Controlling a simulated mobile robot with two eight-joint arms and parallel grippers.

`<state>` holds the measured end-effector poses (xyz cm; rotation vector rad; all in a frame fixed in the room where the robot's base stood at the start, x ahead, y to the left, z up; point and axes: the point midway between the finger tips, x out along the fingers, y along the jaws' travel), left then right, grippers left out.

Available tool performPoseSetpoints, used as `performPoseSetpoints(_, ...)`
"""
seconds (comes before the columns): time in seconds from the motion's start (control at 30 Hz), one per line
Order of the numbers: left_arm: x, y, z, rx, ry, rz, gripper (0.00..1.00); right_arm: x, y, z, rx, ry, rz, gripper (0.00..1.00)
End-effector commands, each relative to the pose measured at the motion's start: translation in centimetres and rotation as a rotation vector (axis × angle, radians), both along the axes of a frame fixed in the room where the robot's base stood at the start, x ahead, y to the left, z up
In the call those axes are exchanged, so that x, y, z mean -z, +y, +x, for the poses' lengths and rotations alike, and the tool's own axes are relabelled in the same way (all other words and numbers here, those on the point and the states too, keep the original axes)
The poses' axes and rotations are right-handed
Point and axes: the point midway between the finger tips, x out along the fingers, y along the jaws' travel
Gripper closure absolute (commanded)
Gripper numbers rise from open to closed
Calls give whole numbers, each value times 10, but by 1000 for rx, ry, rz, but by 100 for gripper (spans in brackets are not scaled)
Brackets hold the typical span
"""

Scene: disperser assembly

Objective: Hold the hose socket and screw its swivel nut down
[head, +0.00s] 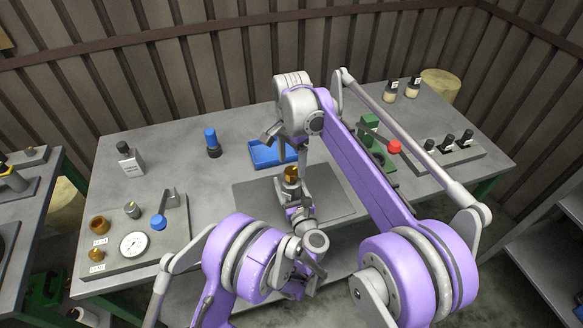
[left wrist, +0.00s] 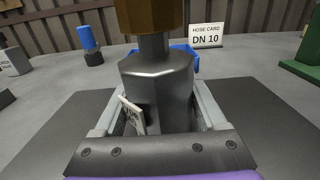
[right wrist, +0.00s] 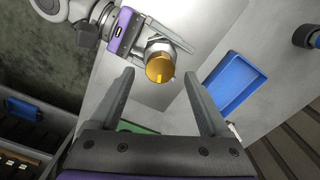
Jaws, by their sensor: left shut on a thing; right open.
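The hose socket (left wrist: 158,85) is a grey metal cylinder standing upright, with a narrower neck. The brass swivel nut (right wrist: 160,68) sits at its upper end; it also shows in the head view (head: 291,174). My left gripper (left wrist: 152,115) is shut around the socket's body, below the nut, above the dark mat. A small white tag shows beside the socket in the left wrist view. My right gripper (right wrist: 159,77) is open and empty. Its fingers point toward the nut from above, apart from it. The socket's lower end is hidden.
A blue tray (head: 268,154) lies behind the mat (head: 335,190). A green fixture (head: 372,153) with a red knob stands to the right. A grey board (head: 105,268) with a dial gauge and brass parts lies at left. A hose card (left wrist: 207,35) reads DN 10.

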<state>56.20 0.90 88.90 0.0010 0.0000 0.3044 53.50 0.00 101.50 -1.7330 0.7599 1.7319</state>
Motion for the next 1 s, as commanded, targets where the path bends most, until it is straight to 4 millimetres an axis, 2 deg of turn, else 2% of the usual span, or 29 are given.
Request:
performPoseSetpoints(0.1, 0, 0, 0, 0, 0, 0, 100, 16, 0, 1, 0, 0, 0, 20)
performPoseSetpoints(0.2, 0, 0, 0, 0, 0, 0, 100, 24, 0, 0, 0, 1, 1, 20)
performPoseSetpoints(0.57, 0, 0, 0, 0, 0, 0, 100, 28, 0, 0, 0, 1, 1, 22)
performPoseSetpoints(1.0, 0, 0, 0, 0, 0, 0, 100, 28, 0, 0, 0, 1, 1, 100)
